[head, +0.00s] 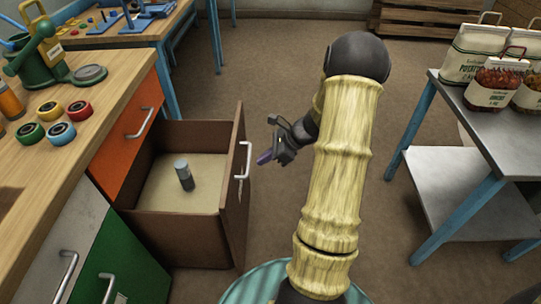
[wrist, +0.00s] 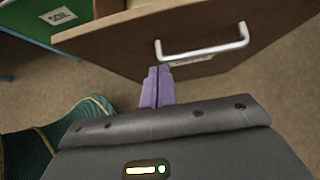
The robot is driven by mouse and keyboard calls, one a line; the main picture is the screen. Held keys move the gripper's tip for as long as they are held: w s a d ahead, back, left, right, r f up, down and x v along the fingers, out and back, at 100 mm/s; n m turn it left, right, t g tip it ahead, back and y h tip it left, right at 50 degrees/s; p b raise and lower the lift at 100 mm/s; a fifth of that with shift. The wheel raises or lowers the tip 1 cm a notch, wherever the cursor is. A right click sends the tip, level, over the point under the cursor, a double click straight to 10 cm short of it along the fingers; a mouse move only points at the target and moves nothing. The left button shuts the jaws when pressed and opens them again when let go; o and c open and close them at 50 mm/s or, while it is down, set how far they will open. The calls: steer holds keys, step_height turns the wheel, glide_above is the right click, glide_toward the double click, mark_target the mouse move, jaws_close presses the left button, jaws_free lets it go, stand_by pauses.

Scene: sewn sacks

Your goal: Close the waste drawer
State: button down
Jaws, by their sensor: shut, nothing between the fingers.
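The waste drawer (head: 178,208) is a brown wooden box standing pulled out from the workbench cabinet. A dark grey cylinder (head: 184,175) stands inside it on the pale bottom. The drawer front carries a silver bar handle (head: 243,160), which also shows in the wrist view (wrist: 202,50). My gripper (head: 265,158) is just right of the drawer front, near the handle. In the wrist view its purple fingers (wrist: 157,88) are shut together with nothing between them, pointing at the drawer front just below the handle's left end. I cannot tell whether they touch it.
The workbench (head: 75,120) is at the left, with an orange cabinet front (head: 125,140) and a green one (head: 125,270). A metal table (head: 490,125) with potato and onion sacks stands at the right. Brown floor lies open between them.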

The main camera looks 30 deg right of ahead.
mark_target(234, 169)
steer(key=w+a+f, duration=0.1)
steer(key=a, duration=0.1)
steer(key=w+a+f+b, duration=0.1)
steer(key=w+a, duration=0.1)
steer(key=w+a+f+b, duration=0.1)
steer(key=shift+w+a+f, duration=0.1)
steer(key=shift+w+a, duration=0.05)
steer(key=shift+a, duration=0.25)
steer(key=shift+w, duration=0.1)
